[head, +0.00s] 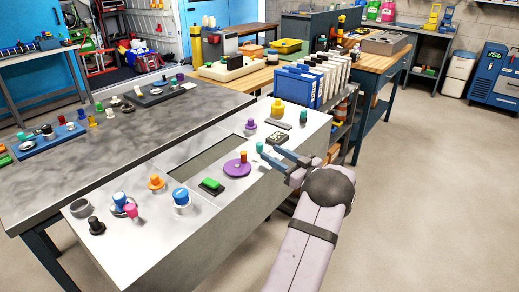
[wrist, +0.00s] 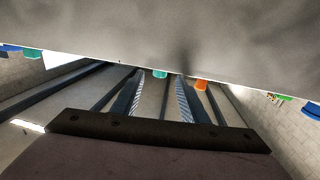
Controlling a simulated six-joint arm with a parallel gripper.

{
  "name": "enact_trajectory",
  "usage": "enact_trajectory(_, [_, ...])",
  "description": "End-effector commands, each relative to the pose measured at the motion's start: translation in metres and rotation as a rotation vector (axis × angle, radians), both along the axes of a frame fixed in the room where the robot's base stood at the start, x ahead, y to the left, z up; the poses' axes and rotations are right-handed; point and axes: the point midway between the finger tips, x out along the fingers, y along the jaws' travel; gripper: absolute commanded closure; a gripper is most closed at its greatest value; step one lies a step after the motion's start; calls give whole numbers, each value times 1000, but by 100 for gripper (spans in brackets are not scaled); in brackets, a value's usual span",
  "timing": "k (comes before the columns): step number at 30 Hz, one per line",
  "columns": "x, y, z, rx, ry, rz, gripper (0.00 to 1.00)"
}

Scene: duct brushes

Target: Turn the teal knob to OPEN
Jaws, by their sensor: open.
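A small teal knob (head: 260,148) stands on the light bench panel just beyond my gripper's fingertips in the head view. In the wrist view the teal knob (wrist: 160,74) shows between the two fingers, near their tips. My gripper (head: 268,159) is low over the panel, with its fingers apart and nothing held. It also shows in the wrist view (wrist: 158,84), with a clear gap between the fingers. I cannot tell whether a finger touches the knob. Any OPEN marking is too small to read.
An orange knob (head: 243,157) on a purple disc (head: 236,169) stands close to the left; it also shows in the wrist view (wrist: 201,85). A green button (head: 211,184) and a dark keypad (head: 279,138) are nearby. Another teal knob (head: 304,116) stands farther back. A sunken opening (head: 205,158) lies left.

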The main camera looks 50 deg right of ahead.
Motion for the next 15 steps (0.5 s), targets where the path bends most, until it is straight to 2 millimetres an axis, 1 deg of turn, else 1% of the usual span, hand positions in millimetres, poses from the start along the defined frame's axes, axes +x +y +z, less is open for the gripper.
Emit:
enact_trajectory(5, [14, -1, 0, 1, 1, 3, 60])
enact_trajectory(15, [56, -7, 0, 1, 2, 4, 60])
